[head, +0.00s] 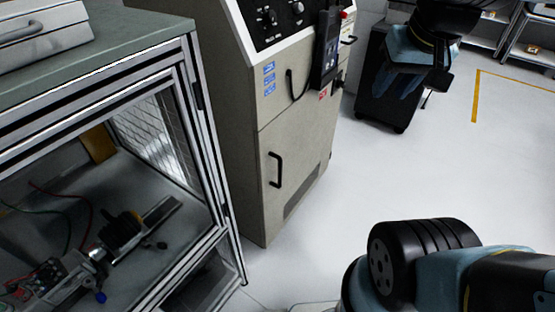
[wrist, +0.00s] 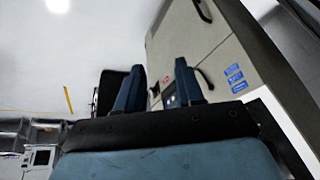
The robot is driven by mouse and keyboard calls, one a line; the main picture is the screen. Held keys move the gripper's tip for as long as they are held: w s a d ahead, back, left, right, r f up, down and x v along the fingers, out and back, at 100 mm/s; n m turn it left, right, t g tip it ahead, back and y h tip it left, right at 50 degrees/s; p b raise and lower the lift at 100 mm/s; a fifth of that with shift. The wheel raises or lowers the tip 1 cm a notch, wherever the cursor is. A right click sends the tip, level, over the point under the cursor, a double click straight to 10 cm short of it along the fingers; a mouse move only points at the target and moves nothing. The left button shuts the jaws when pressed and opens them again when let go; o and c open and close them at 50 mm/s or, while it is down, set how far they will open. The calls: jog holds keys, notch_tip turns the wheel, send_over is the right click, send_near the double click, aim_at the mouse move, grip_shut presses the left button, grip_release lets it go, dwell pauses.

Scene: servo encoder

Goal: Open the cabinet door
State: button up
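The beige cabinet (head: 225,110) stands in the middle of the head view. Its lower door (head: 297,165) looks shut, with a black vertical handle (head: 275,170) near its left edge. The cabinet (wrist: 185,40) appears upside down in the wrist view, with the handle (wrist: 203,11) at the top. My gripper (head: 400,82) is at the upper right of the head view, right of the cabinet and apart from the handle. In the wrist view my gripper (wrist: 160,86) shows two blue fingers apart, with nothing held between them.
A glass-sided bench (head: 120,75) with wired equipment inside stands left of the cabinet. A dark wheeled unit (head: 385,105) stands behind my gripper. A black device (head: 326,50) hangs on the cabinet's upper part. The floor (head: 390,170) right of the cabinet is clear.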

jog(key=w+a+f+m+g+y, duration=0.2)
jog(key=w+f+m+g+y, duration=0.2)
jog(key=w+f, duration=0.5)
jog(key=w+a+f+m+g+y, duration=0.2)
jog(key=w+f+m+g+y, duration=0.15)
jog(key=w+f, duration=0.6)
jog(key=m+t+y, duration=0.4)
jog(key=m+y, duration=0.6)
jog(key=m, duration=0.1)
send_near(280, 170)
jog(key=a, duration=0.3)
jog(key=w+a+f, duration=0.1)
jog(key=a, duration=0.6)
jog(key=shift+w+f, duration=0.25)
grip_shut()
jog(key=shift+w, duration=0.1)
